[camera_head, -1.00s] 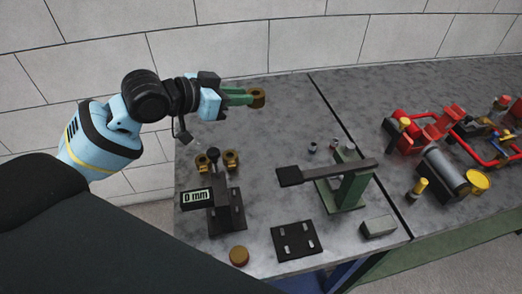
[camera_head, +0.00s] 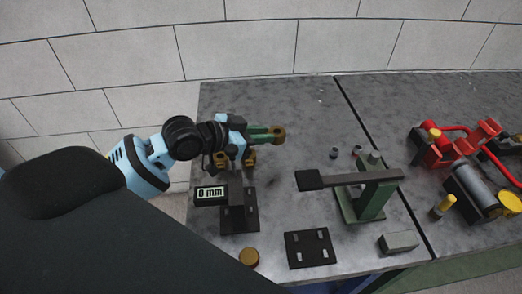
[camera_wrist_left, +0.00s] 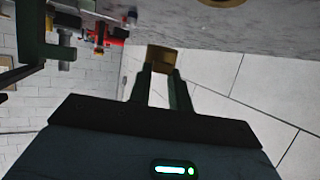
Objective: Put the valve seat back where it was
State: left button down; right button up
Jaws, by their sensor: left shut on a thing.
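My left gripper (camera_head: 266,134) has green fingers and is shut on a small brass ring-like piece, which I take for the valve seat (camera_head: 278,132). It is held at the fingertips over the left part of the grey table (camera_head: 300,110). In the left wrist view, the brass piece (camera_wrist_left: 162,60) sits between the tips of the left gripper (camera_wrist_left: 161,72). Two more brass parts, one on the left (camera_head: 221,162) and one on the right (camera_head: 250,160), stand behind the gauge, partly hidden by my arm. My right gripper is not in view.
A gauge with a "0 mm" display (camera_head: 210,195) stands at the left. A green lever press (camera_head: 375,195) is in the middle. A black plate (camera_head: 310,261), a brass disc (camera_head: 249,257) and a grey block (camera_head: 398,242) lie in front. A red pump set (camera_head: 455,145) stands right. The back is clear.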

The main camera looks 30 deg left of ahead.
pick_arm(q)
notch_tip(320, 180, down, 5)
jog(key=shift+r+b, duration=0.1)
jog(key=shift+b, duration=0.2)
jog(key=shift+f, duration=0.5)
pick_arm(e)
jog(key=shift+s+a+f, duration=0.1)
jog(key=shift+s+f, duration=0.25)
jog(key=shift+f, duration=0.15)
pick_arm(q)
jog(key=shift+f, duration=0.55)
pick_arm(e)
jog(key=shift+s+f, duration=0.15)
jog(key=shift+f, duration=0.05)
